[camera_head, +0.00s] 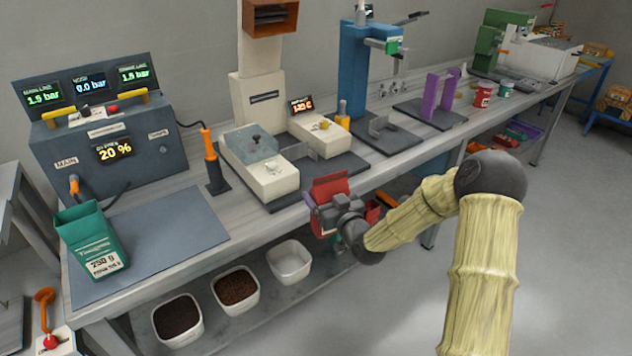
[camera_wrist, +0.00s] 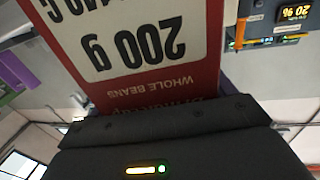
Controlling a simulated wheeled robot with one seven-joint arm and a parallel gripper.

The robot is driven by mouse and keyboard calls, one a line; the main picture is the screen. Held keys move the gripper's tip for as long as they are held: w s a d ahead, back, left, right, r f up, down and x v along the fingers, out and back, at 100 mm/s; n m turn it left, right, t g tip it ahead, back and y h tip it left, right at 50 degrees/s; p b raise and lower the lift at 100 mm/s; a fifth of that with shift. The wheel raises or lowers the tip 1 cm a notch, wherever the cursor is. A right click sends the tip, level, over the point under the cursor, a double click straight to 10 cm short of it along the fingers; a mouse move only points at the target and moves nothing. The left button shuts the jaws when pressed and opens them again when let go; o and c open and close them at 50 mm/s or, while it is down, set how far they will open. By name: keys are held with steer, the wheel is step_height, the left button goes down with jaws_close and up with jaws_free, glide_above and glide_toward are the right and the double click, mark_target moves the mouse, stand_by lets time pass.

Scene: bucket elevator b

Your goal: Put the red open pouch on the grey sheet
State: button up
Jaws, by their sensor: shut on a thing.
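The red pouch (camera_head: 329,186) is in my gripper (camera_head: 331,207), held in the air by the front edge of the bench in the head view. In the wrist view the red pouch (camera_wrist: 205,75) fills the upper middle, with a white label reading "200 g" and "WHOLE BEANS" upside down. My gripper (camera_wrist: 165,120) is shut on it; the fingertips are largely hidden. The grey sheet (camera_head: 160,240) lies flat on the bench at the left, apart from the pouch. A green open pouch (camera_head: 92,240) marked 250 g stands on the sheet's left part.
The sheet's middle and right are clear. A grey control box (camera_head: 110,140) stands behind it. An orange-handled tool (camera_head: 210,160) stands upright right of the sheet, beside a cream machine (camera_head: 262,165). Bins of dark granules (camera_head: 178,318) sit on the lower shelf.

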steer(key=s+d+f+m+h, duration=0.2)
steer(key=s+d+f+h, duration=0.1)
steer(key=f, duration=0.8)
steer(key=s+d+f+m+t+h, duration=0.1)
steer(key=s+d+f+m+h, duration=0.1)
steer(key=s+d+f+h, duration=0.2)
steer(key=s+d+f, duration=0.1)
steer(key=d+f, duration=0.2)
steer(key=f, duration=0.5)
steer(key=shift+d+f+m, duration=0.25)
steer(key=shift+m, duration=0.15)
steer(key=shift+s, duration=0.1)
